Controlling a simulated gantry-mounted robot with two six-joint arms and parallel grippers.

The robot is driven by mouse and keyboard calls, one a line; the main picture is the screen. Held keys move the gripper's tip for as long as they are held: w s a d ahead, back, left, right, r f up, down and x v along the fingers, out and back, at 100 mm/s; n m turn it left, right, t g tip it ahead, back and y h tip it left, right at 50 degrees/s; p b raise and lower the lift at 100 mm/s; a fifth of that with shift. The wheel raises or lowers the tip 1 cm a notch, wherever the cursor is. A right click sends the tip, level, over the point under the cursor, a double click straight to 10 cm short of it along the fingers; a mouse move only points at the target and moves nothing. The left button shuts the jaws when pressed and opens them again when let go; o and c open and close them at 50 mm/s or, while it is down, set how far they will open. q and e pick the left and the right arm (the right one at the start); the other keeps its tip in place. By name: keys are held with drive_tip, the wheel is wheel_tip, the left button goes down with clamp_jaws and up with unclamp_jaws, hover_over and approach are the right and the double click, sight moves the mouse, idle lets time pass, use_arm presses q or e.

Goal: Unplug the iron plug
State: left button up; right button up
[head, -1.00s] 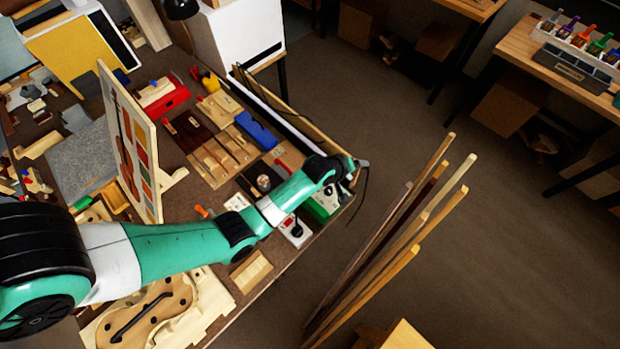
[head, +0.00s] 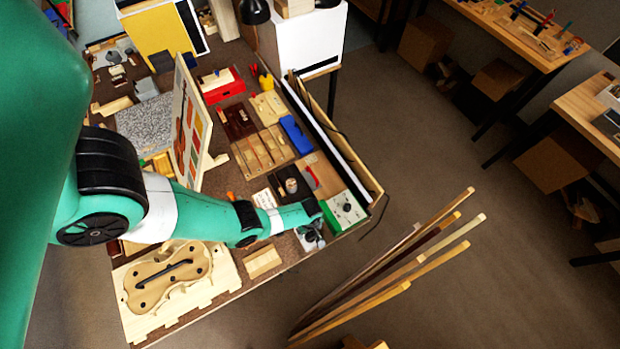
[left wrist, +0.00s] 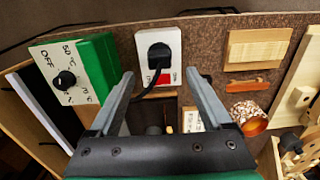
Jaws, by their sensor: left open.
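The black iron plug (left wrist: 158,54) sits in a white socket box (left wrist: 172,38) in the left wrist view, with its black cord running down from it. My left gripper (left wrist: 162,80) is open, its two grey fingers on either side of the cord and pointing toward the box. The plug lies between the finger directions, just past the tips, and nothing is gripped. In the head view my left gripper (head: 314,238) is above the white box at the bench's front edge and hides most of it. My right gripper is not in view.
A green control box (head: 346,210) with a black dial stands beside the socket box. A wooden block (head: 263,262) lies on its other side. Violin body mould (head: 165,275) and several tools cover the bench. Wooden strips (head: 390,270) stand off the bench's front.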

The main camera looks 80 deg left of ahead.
sight(310, 235)
use_arm(q)
wheel_tip(310, 235, down, 7)
drive_tip(key=b, duration=0.5)
drive_tip(key=shift+f+b, duration=0.15)
drive_tip(key=shift+b, duration=0.25)
clamp_jaws()
